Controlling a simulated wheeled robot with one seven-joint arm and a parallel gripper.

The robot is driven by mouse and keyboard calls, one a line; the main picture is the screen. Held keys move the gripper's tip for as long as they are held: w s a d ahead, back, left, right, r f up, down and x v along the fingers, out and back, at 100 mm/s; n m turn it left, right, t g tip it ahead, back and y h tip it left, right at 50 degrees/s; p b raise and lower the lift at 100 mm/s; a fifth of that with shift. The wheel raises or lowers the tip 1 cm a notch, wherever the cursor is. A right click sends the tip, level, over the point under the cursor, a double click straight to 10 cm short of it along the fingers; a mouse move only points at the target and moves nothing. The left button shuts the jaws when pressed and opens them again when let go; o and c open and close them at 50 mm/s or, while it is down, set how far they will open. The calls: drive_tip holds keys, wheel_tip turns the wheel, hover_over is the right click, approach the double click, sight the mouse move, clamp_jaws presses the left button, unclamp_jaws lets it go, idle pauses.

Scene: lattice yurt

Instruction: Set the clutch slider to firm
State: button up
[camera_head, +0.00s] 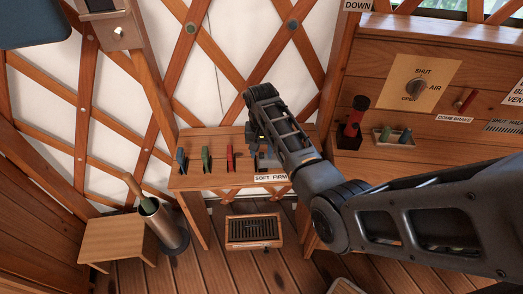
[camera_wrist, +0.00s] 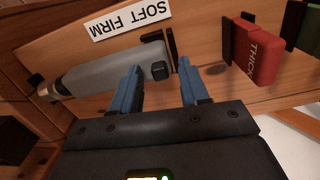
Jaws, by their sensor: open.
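The "SOFT FIRM" label (camera_head: 270,178) is on the right front edge of the small wooden bench; it shows upside down relative to the bench in the wrist view (camera_wrist: 130,18). In the head view my arm hides most of the slider, and my gripper is mostly hidden there too.
In the wrist view the red "THICK" lever (camera_wrist: 258,55) is close right of my fingers. A metal bin (camera_head: 165,228) and a floor grille (camera_head: 253,231) are below.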

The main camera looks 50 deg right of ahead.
drive_tip(key=shift+c, duration=0.4)
clamp_jaws()
